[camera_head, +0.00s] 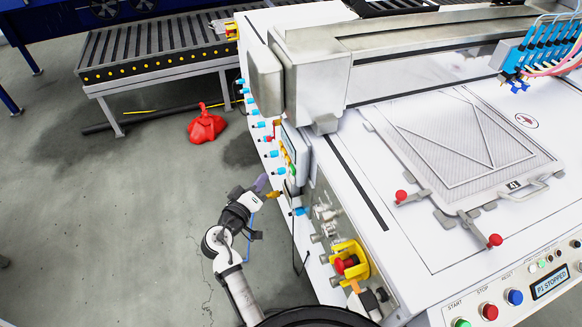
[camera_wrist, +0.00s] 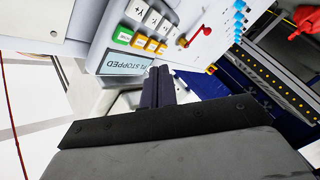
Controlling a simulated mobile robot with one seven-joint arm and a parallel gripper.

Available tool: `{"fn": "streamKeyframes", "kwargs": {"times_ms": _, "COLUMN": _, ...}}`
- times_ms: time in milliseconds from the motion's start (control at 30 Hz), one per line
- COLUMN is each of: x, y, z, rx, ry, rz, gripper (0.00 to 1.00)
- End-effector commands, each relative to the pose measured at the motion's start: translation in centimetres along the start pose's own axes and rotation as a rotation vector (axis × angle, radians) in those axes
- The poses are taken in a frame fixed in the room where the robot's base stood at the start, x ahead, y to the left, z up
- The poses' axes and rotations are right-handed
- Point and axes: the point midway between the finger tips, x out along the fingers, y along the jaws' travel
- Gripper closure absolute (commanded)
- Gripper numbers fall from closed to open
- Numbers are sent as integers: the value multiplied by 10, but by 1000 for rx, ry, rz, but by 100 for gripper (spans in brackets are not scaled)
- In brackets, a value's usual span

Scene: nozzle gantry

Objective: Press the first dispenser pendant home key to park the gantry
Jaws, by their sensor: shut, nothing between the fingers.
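The pendant (camera_wrist: 112,28) hangs at the side of the gantry machine, its keys toward my wrist camera. It has white arrow keys (camera_wrist: 145,17), a green key (camera_wrist: 123,36), several orange keys (camera_wrist: 139,42) and a screen (camera_wrist: 125,63) reading P1 STOPPED, upside down in the wrist view. I cannot read which key is home. In the head view the pendant (camera_head: 297,148) shows nearly edge-on. My gripper (camera_wrist: 159,72) is shut and empty, its dark fingertips appearing just beyond the screen edge. In the head view my gripper (camera_head: 261,183) is below and left of the pendant; contact cannot be told.
Blue fittings (camera_head: 262,125) line the machine's side near the pendant. A yellow-guarded red stop button (camera_head: 347,264) sits lower right of my arm. The gantry beam (camera_head: 420,47) spans the machine top. A roller conveyor (camera_head: 155,50) and red cloth (camera_head: 206,126) lie beyond. Floor at left is clear.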

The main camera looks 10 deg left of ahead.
Motion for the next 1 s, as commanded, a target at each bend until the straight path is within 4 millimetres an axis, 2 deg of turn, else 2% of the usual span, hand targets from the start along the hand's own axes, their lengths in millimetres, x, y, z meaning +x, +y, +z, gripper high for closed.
{"fn": "streamKeyframes", "kwargs": {"times_ms": 100, "x": 12, "y": 12, "z": 8, "rx": -1, "ry": -3, "rz": 1, "gripper": 100}}
{"fn": "streamKeyframes", "kwargs": {"times_ms": 400, "x": 32, "y": 24, "z": 24, "rx": 1, "ry": -1, "rz": 0, "gripper": 100}}
{"fn": "streamKeyframes", "kwargs": {"times_ms": 1000, "x": 35, "y": 26, "z": 26, "rx": 1, "ry": 0, "rz": 0, "gripper": 100}}
